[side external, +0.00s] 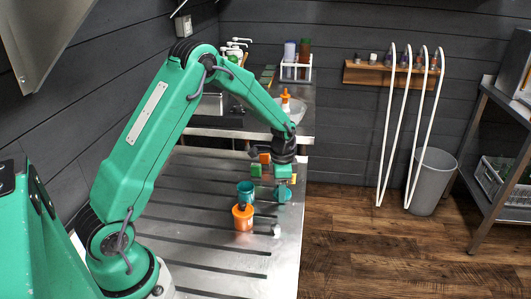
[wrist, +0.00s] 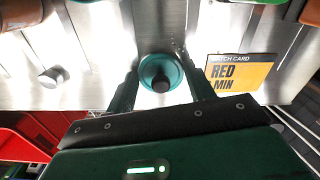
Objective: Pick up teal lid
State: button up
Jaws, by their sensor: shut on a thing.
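The teal lid (wrist: 172,64) is round with a dark knob and sits between my gripper's fingers in the wrist view. My gripper (wrist: 158,76) is shut on it, one dark green finger at each side. In the side view my gripper (side external: 284,178) points down at the right part of the metal table, with the teal lid (side external: 284,195) at its tips. I cannot tell whether the lid touches the table.
An orange jar (side external: 243,218) and a teal cup (side external: 245,188) stand left of my gripper. A green block (side external: 256,170) is close by. A yellow card (wrist: 240,75) and a small metal cylinder (wrist: 52,77) lie on the table. The table's front left is clear.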

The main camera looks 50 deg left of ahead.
jog(key=shift+r, duration=0.1)
jog(key=shift+r, duration=0.4)
notch_tip(320, 180, up, 3)
jog(key=shift+r, duration=0.15)
jog(key=s+d+r, duration=0.4)
jog(key=d+r, duration=0.2)
jog(key=d, duration=0.5)
jog(key=shift+r, duration=0.35)
jog(key=shift+a, duration=0.1)
jog(key=s+a+n, duration=0.3)
jog(key=a, duration=0.4)
jog(key=s+a+r+n, duration=0.1)
jog(key=s+a+n, duration=0.2)
jog(key=a, duration=0.5)
jog(key=shift+s+r, duration=0.15)
jog(key=shift+a, duration=0.1)
